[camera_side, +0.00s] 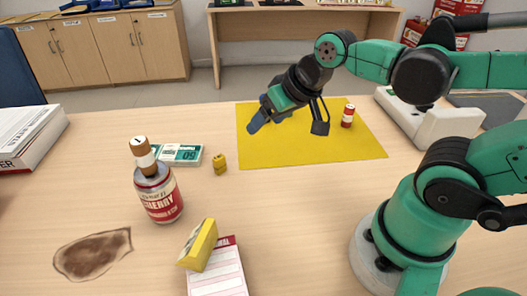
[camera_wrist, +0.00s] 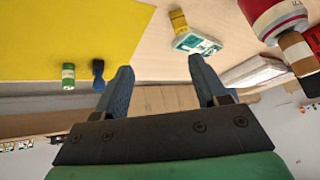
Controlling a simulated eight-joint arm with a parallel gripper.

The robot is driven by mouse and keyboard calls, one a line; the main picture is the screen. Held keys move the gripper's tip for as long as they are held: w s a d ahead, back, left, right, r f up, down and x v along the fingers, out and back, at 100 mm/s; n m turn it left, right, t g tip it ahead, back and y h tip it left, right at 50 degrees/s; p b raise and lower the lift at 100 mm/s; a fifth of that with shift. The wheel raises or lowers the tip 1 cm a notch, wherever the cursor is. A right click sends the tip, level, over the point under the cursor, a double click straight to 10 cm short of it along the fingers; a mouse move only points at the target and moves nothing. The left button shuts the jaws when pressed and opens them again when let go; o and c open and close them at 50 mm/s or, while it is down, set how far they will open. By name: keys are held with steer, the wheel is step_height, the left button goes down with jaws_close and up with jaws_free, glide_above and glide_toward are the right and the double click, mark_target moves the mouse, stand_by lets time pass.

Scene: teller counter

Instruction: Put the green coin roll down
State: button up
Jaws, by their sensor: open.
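The green coin roll (camera_wrist: 68,77) stands on the yellow mat (camera_wrist: 50,30) near its edge in the wrist view, apart from my fingers. I cannot make it out in the side view, where my gripper may hide it. My gripper (camera_side: 287,128) is open over the yellow mat (camera_side: 300,155) in the side view. In the wrist view my gripper (camera_wrist: 160,64) has its two fingers wide apart, with nothing between them.
A dark blue object (camera_wrist: 98,72) stands beside the green roll. A red-and-white roll (camera_side: 348,116) is on the mat. Left of the mat are a yellow roll (camera_side: 220,164), a banknote bundle (camera_side: 180,154) and a cherry bottle (camera_side: 160,195). The mat's front is clear.

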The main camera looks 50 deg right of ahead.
steer(key=shift+o, duration=0.4)
steer(key=shift+s+a+n, duration=0.3)
steer(key=shift+a+n, duration=0.1)
steer(key=shift+n, duration=0.7)
